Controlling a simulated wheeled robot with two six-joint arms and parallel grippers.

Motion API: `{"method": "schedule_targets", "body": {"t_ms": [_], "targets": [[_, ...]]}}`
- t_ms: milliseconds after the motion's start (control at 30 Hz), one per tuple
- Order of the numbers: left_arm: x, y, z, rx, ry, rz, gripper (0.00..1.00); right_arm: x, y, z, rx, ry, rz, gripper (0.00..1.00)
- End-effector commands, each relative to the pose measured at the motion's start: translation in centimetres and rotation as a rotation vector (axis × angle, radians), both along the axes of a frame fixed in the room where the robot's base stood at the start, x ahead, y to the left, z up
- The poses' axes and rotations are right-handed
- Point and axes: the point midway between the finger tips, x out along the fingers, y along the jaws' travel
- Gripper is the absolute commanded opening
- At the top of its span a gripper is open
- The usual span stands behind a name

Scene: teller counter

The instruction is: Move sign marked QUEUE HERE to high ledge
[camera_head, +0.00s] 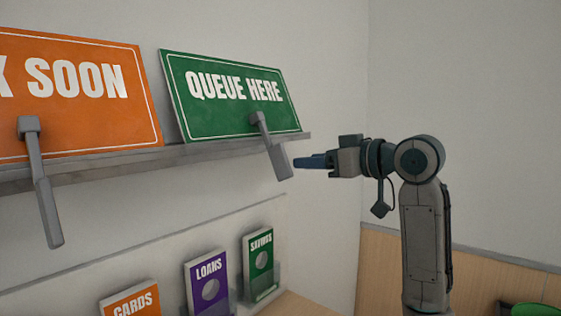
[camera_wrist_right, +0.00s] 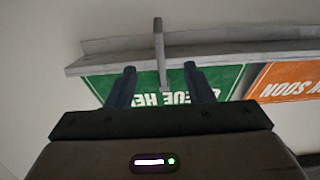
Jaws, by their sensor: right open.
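The green sign marked QUEUE HERE (camera_head: 235,95) leans back on the high grey ledge (camera_head: 200,150), at its right end. A grey handle (camera_head: 275,150) sticks out from the sign's lower part and hangs down past the ledge's front edge. My right gripper (camera_head: 298,162) is open and empty, just right of the handle. In the right wrist view the sign (camera_wrist_right: 222,80) shows upside down. There the handle (camera_wrist_right: 159,45) lines up between the open fingers (camera_wrist_right: 160,71); I cannot tell how deep it sits. My left gripper is out of view.
An orange sign (camera_head: 90,110) with its own grey handle (camera_head: 42,190) stands left on the same ledge. Below are leaflet holders marked CARDS (camera_head: 130,302), LOANS (camera_head: 208,285) and SAVINGS (camera_head: 260,262).

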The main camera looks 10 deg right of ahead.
Motion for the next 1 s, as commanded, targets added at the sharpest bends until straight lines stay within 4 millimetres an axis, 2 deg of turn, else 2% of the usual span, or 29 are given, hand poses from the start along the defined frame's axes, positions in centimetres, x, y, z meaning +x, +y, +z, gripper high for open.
{"method": "schedule_targets", "body": {"t_ms": [333,700,1000], "targets": [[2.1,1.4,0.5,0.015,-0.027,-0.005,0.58,2.7,2.3,-0.4,0.002,0.001,0.003,0.47],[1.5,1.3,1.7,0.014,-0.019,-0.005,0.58,5.5,4.3,-0.8,0.002,0.001,0.001,0.47],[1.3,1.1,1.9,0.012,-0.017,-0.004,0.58,6.4,5.1,-1.1,0.000,0.000,0.000,0.47]]}}
